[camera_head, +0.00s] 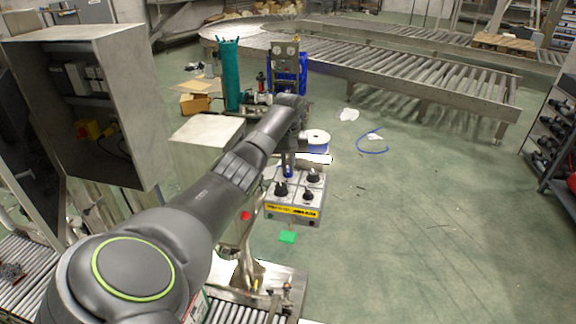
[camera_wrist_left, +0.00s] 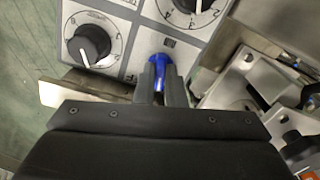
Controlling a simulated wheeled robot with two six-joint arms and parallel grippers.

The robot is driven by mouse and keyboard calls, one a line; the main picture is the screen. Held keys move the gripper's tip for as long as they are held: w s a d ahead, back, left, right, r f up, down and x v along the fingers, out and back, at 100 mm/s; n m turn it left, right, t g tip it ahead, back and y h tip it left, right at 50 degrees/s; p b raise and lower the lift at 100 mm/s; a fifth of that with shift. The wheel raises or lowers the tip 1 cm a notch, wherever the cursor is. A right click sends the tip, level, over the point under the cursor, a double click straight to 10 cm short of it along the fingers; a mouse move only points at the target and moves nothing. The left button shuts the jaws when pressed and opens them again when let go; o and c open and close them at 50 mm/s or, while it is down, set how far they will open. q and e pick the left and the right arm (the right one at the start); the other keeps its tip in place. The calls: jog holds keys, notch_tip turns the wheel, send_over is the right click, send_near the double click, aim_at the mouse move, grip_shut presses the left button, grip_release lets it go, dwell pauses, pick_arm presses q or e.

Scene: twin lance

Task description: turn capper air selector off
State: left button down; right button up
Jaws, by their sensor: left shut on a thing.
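The control box (camera_head: 293,213) is a grey panel with several black knobs and a yellow label strip on its front. A blue selector handle (camera_wrist_left: 160,58) shows at the fingertips in the left wrist view, on a light panel square beside a black dial knob (camera_wrist_left: 88,43). My left gripper (camera_wrist_left: 161,76) is shut on the blue handle, its fingers one on each side. In the head view my left arm reaches over the box, and the blue part (camera_head: 288,172) shows below the wrist. The fingers hide part of the handle. My right gripper is not in view.
A grey electrical cabinet (camera_head: 120,110) stands at the left. A green cylinder (camera_head: 231,75) and a white spool (camera_head: 315,138) are behind the box. Metal brackets (camera_wrist_left: 262,90) crowd the right of the gripper in the wrist view. Open floor lies to the right.

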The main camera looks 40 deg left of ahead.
pick_arm(q)
jog(key=m, duration=0.4)
jog(key=shift+m, duration=0.3)
jog(key=shift+r+m, duration=0.1)
jog(key=shift+m, duration=2.2)
jog(key=c, duration=1.5)
grip_release()
notch_tip(320, 180, up, 17)
jog(key=shift+a+r, duration=0.15)
